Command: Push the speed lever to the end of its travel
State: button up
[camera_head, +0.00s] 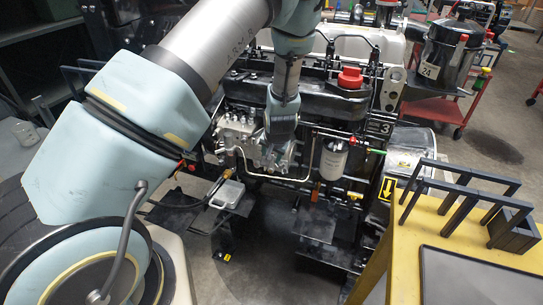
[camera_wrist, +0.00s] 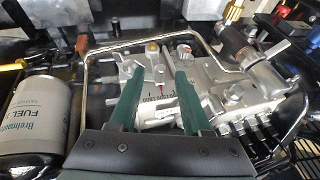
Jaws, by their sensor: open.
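The silver injection pump (camera_wrist: 225,85) fills the middle of the wrist view; it also shows on the engine in the head view (camera_head: 236,130). A small grey lever-like part (camera_wrist: 158,65), which seems to be the speed lever, shows between my fingers, with a brass-coloured bolt at its far end. A red pointer mark and a printed scale (camera_wrist: 158,98) lie just nearer. My gripper (camera_wrist: 159,71) is open, its two green fingers on either side of this part. I cannot tell whether either finger touches it. In the head view, my wrist hides part of the pump.
A white fuel filter (camera_wrist: 38,115) stands at left in the wrist view. A bent metal pipe (camera_wrist: 88,65) runs around the pump. In the head view, a red cap (camera_head: 350,78) sits on the engine, and a yellow table (camera_head: 405,265) stands at the right.

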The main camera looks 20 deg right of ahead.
jog(key=v, duration=1)
jog(key=shift+s+r, duration=0.2)
jog(key=shift+r, duration=0.15)
